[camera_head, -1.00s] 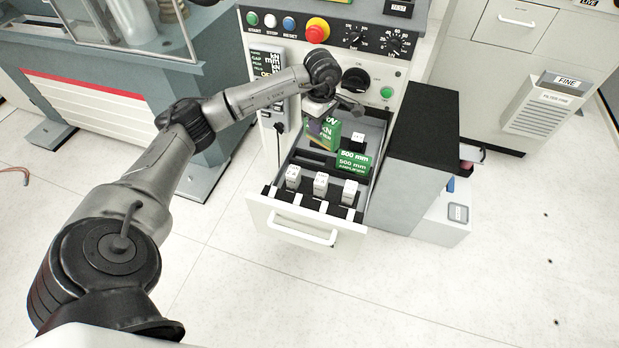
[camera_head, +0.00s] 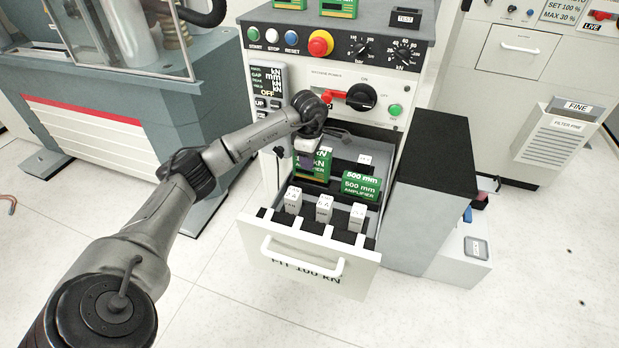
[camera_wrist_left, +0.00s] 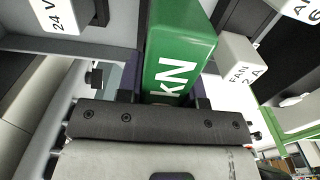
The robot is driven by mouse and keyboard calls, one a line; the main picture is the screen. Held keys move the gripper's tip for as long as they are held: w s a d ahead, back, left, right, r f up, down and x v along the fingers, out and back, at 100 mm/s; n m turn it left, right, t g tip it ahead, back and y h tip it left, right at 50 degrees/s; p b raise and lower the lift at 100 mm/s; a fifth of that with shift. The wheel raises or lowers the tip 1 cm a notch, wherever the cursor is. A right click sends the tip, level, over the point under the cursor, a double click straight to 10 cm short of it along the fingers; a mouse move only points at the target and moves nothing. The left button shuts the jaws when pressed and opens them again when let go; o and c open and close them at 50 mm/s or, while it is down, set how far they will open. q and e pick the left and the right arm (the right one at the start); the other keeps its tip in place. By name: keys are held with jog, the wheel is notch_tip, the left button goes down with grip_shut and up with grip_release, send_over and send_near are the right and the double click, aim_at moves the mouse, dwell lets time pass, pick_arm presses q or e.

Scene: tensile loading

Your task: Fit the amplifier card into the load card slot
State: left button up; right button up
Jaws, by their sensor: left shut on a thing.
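My left gripper (camera_head: 309,152) is shut on a green card marked kN (camera_head: 316,168), at the back left of the open drawer (camera_head: 310,258). In the left wrist view the green kN card (camera_wrist_left: 176,62) stands between the dark fingers of the gripper (camera_wrist_left: 165,88). I cannot tell whether the card's lower edge is clear of the drawer. A second green card, marked 500 mm amplifier (camera_head: 361,187), stands in the drawer to the right. I cannot pick out the load card slot; the arm and card cover that area. My right gripper is not in view.
Several white blocks stand in the drawer, one at front left (camera_head: 293,200); the wrist view shows a FAN 2 A block (camera_wrist_left: 238,62) close right of the card. A red-handled switch (camera_head: 340,96) is on the panel above. A grey cabinet with black top (camera_head: 435,150) stands right.

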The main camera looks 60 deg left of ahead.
aim_at(309, 172)
pick_arm(q)
jog(key=shift+f+b, duration=0.3)
jog(key=shift+f, duration=0.4)
notch_tip(309, 172, down, 4)
jog(key=shift+b, duration=1.2)
jog(key=o, duration=1)
jog(key=shift+f, duration=0.1)
